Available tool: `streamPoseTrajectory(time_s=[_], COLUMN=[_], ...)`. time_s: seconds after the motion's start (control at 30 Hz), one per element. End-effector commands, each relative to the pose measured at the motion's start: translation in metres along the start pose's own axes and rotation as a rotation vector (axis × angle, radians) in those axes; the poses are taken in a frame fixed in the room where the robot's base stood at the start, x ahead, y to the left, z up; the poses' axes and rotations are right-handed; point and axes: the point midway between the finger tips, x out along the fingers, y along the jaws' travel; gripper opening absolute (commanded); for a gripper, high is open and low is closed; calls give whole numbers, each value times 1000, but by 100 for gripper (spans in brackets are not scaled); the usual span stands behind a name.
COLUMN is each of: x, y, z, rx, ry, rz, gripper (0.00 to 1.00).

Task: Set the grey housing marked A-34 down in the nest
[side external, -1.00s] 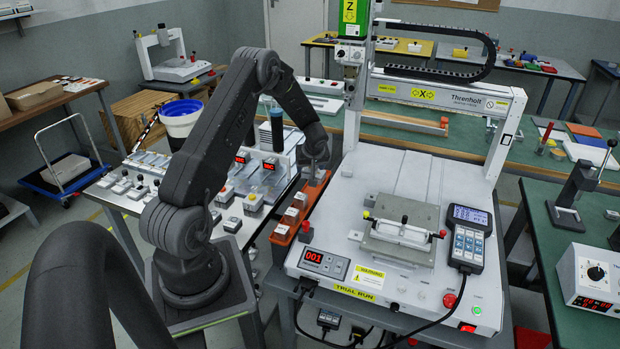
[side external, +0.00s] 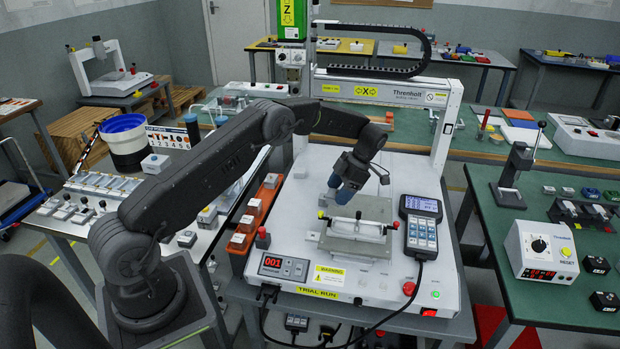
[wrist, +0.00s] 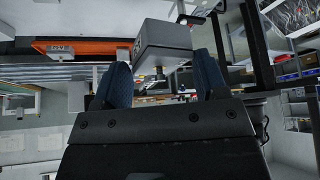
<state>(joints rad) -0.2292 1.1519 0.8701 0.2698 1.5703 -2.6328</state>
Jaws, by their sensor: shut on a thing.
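My gripper (side external: 342,190) with blue fingertips is over the gantry machine's bed, above and near the back left of the nest (side external: 352,246). The nest is a grey plate with a white, bar-like fixture and a red and a yellow knob at its sides. In the wrist view a grey box-shaped housing (wrist: 163,42) sits between the blue fingertips of my gripper (wrist: 160,82), which is shut on it. There is a dark mark on its left edge, too small to read.
An orange tray (side external: 258,207) with several small grey housings stands left of the machine bed. A handheld keypad (side external: 421,225) stands right of the nest. A red counter display (side external: 283,266) is at the front left. The gantry beam (side external: 385,90) spans the back.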

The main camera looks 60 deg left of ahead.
Motion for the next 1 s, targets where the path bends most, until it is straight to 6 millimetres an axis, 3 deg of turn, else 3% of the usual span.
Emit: streamPoseTrajectory(time_s=[0.1,0.2,0.47,0.63,0.67,0.7,1.0], x=[-10,-13,-2,13,16,20,38], y=[-23,-33,-36,-36,-36,-36,-36], z=[7,9,16,25,26,28,38], rx=[-72,-105,-117,-117,-117,-117,-115], ry=[0,1,2,2,3,4,7], rz=[-41,-58,-64,-62,-62,-62,-64], gripper=[43,43,43,30,3,0,0])
